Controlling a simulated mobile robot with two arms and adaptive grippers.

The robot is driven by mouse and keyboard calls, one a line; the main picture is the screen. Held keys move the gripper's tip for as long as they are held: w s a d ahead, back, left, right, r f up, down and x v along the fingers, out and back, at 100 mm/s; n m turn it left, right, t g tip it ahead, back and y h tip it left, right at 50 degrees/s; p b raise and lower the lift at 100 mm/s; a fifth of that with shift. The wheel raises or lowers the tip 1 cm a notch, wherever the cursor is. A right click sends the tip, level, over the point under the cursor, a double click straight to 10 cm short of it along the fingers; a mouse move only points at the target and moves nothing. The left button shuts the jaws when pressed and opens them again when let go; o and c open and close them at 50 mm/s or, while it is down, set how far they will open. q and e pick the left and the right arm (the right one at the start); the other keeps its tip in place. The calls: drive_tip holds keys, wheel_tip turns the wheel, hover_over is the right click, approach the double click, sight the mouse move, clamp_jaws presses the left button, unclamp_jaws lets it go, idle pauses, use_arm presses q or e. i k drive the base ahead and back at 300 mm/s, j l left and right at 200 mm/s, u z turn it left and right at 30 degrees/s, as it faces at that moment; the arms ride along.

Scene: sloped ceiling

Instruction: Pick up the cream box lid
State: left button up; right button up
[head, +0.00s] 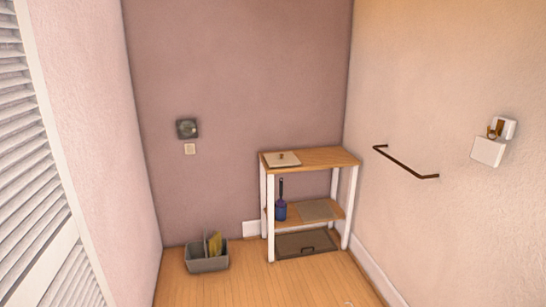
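The cream box lid (283,159) lies flat on the left part of the top of a small wooden shelf unit (330,157). It is a thin, pale square with a small dark knob or handle near its middle. Nothing covers it. The shelf stands against the back wall, near the right corner of the room. Neither of my grippers shows in the head view.
The lower shelf holds a blue brush-like item (281,208) and a grey-brown mat (317,209). A dark tray (305,244) lies beneath. A grey caddy (207,262) stands on the floor at left. A dark rail (405,164) is on the right wall. The front floor looks clear.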

sight(281, 159)
drive_tip(key=i+l+u, duration=0.1)
drive_tip(key=i, duration=0.35)
drive_tip(key=i+l+u, duration=0.1)
drive_tip(key=i, duration=0.3)
drive_tip(key=i+l+u, duration=0.15)
drive_tip(key=i, duration=0.3)
drive_tip(key=i+l+u, duration=0.1)
drive_tip(key=i, duration=0.3)
drive_tip(key=l, duration=0.1)
